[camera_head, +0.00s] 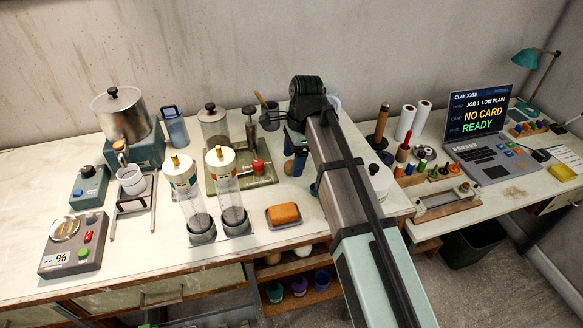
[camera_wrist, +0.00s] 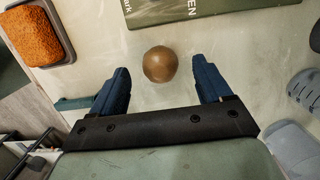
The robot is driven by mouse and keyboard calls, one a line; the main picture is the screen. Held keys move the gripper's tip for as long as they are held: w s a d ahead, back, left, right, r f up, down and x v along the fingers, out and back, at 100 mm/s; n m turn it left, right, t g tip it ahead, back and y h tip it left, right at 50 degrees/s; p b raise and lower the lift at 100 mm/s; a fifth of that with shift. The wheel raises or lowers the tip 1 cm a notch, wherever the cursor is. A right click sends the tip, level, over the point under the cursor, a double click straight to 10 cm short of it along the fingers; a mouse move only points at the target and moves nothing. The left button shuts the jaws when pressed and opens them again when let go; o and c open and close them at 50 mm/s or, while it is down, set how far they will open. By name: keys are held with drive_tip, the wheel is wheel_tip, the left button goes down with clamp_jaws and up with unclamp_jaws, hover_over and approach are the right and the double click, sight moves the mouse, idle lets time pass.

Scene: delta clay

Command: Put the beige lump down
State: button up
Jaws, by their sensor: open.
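The beige lump, a smooth brownish ball (camera_wrist: 160,64), shows on the pale bench top in the wrist view. My gripper (camera_wrist: 161,70) is open, with its two blue fingers apart on either side of the ball. There is a clear gap between the ball and each finger, and nothing is gripped. In the head view my gripper (camera_head: 295,158) is low over the bench, to the right of the green board.
A green board (camera_head: 241,181) with a press lies just left of my gripper. An orange sponge in a dark tray (camera_head: 283,224) sits nearer the front edge. Two clear cylinders (camera_head: 228,195) stand to the left. A laptop (camera_head: 480,118) stands on the right-hand table.

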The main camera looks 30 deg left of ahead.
drive_tip(key=shift+s+a+f, duration=0.1)
drive_tip(key=shift+f, duration=0.8)
drive_tip(key=shift+c, duration=0.2)
drive_tip(key=c, duration=1.2)
drive_tip(key=shift+r, duration=0.2)
drive_tip(key=shift+c, duration=0.2)
